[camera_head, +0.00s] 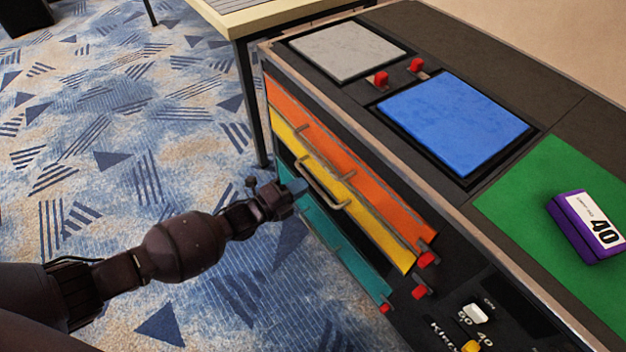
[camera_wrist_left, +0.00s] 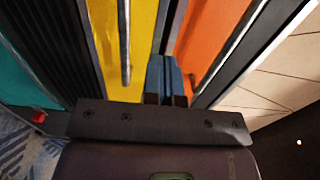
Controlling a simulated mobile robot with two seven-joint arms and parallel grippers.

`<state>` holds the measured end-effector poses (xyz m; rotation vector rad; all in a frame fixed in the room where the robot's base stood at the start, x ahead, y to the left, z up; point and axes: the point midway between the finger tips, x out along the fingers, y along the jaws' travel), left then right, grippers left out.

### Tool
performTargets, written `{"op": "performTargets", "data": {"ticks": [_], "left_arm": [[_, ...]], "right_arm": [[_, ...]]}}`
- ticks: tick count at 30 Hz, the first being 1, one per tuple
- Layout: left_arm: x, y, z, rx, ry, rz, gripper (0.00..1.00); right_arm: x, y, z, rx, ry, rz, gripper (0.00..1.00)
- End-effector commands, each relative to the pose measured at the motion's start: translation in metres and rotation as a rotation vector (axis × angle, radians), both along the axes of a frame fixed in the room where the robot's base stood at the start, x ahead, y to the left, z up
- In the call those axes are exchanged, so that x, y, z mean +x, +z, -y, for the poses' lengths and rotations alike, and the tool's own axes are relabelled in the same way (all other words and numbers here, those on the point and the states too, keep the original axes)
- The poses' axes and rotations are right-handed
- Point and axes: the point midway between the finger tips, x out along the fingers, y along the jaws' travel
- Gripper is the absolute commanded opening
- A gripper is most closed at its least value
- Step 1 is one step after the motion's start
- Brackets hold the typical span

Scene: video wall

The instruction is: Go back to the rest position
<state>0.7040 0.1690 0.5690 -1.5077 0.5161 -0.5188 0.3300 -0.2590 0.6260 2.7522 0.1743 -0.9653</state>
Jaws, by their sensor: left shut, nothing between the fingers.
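My left gripper (camera_head: 296,188) reaches in from the left in the head view and is in front of the cabinet's drawer side. Its blue-grey fingers are together and empty. The fingers also show in the left wrist view (camera_wrist_left: 168,80), in front of the gap between the yellow drawer (camera_wrist_left: 128,40) and the orange drawer (camera_wrist_left: 208,45). I cannot tell whether they touch the cabinet. In the head view the yellow drawer (camera_head: 370,215) stands out a little, with its handle beside my gripper. The teal drawer (camera_head: 335,245) is below it. My right gripper is not in view.
The cabinet top holds a grey panel (camera_head: 345,50), a blue panel (camera_head: 455,122) and a green mat (camera_head: 530,200) with a purple box (camera_head: 580,240). Red knobs (camera_head: 381,79) stand between the panels. A wooden table (camera_head: 270,18) adjoins the cabinet's far end. Carpet at left is clear.

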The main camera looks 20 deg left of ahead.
Motion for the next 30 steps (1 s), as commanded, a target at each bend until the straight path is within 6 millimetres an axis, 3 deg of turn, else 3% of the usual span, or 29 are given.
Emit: {"op": "performTargets", "data": {"ticks": [6,12,23,26,30], "left_arm": [[-0.03,0.002,-0.025,0.002,0.001,0.002,0.0],[-0.047,0.001,-0.038,0.002,0.001,0.001,0.0],[-0.053,-0.001,-0.042,0.001,0.001,-0.002,0.0],[-0.057,0.003,-0.04,-0.014,0.008,-0.019,0.0],[-0.078,0.017,-0.036,-0.09,0.047,-0.103,0.0]], "right_arm": [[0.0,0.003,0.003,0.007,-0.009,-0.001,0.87],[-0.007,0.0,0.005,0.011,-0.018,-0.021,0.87],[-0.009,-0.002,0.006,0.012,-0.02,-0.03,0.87],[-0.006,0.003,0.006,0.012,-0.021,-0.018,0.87],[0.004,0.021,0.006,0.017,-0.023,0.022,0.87]]}}
